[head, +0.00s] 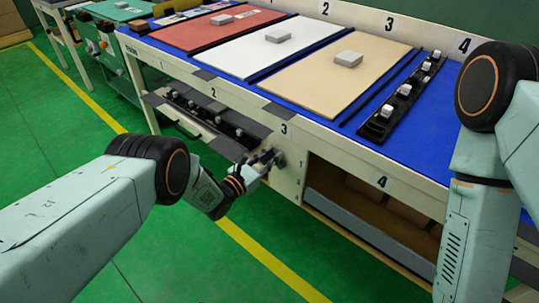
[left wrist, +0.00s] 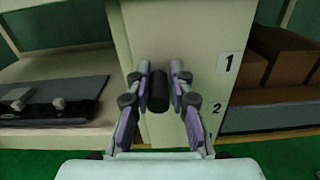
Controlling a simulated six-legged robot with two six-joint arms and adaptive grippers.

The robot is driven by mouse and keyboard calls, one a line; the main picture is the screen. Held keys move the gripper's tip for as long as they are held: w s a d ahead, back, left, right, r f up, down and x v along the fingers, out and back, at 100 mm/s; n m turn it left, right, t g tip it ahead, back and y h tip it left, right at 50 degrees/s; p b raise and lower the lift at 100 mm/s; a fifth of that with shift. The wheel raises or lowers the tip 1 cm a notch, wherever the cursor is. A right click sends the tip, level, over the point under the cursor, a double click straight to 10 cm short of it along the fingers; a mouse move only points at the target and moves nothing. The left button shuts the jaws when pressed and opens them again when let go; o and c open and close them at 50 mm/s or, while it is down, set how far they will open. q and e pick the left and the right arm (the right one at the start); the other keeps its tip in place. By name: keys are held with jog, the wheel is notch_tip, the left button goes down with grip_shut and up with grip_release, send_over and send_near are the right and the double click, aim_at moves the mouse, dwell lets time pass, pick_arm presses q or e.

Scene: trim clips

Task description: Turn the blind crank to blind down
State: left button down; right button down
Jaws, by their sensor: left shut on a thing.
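The blind crank shows as a dark, round handle (left wrist: 157,92) on the cream front post of the bench in the left wrist view. My left gripper (left wrist: 159,88) has its fingers on both sides of this handle and is shut on it. In the head view my left gripper (head: 266,163) is at the post between the two lower bays, and it hides most of the crank. My right arm comes in at the right edge, with its gripper out of view. I cannot make out the blind itself for certain.
The open bay (head: 372,205) right of the post holds brown boxes (left wrist: 285,55). Left of the post, a dark tray (head: 205,118) with small clips juts out near my left wrist. The bench top (head: 437,130) carries coloured panels and a clip rail (head: 402,97). The green floor in front is clear.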

pick_arm(q)
jog(key=shift+s+f, duration=0.15)
jog(key=shift+f, duration=0.2)
jog(key=c, duration=1.6)
grip_release()
jog(key=o, duration=0.3)
jog(key=shift+o, duration=0.2)
jog(key=shift+r, duration=0.15)
jog(key=shift+r, duration=0.1)
